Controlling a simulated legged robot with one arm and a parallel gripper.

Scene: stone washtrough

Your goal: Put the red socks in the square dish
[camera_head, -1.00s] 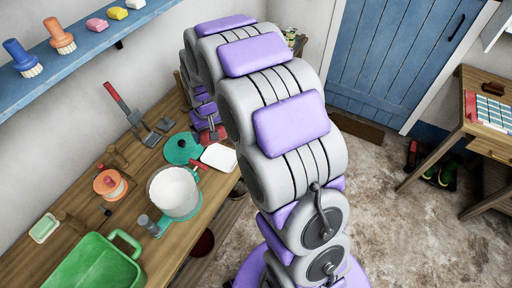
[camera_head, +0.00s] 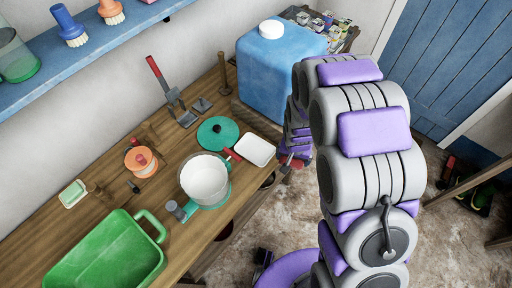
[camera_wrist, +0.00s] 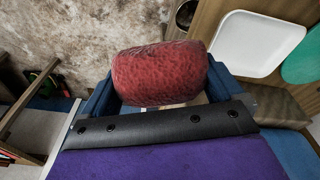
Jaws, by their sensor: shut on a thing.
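The red socks (camera_wrist: 160,72), a rolled dark red bundle, sit between the blue fingers of my gripper (camera_wrist: 158,82) in the wrist view. The gripper is shut on them. In the head view my gripper (camera_head: 292,162) is just right of the square dish, by the counter's front edge, with a bit of red showing. The square dish (camera_head: 256,149) is white, shallow and empty, on the wooden counter. In the wrist view the dish (camera_wrist: 258,42) is up and right of the socks, apart from them.
A large blue container (camera_head: 278,75) stands behind the dish.

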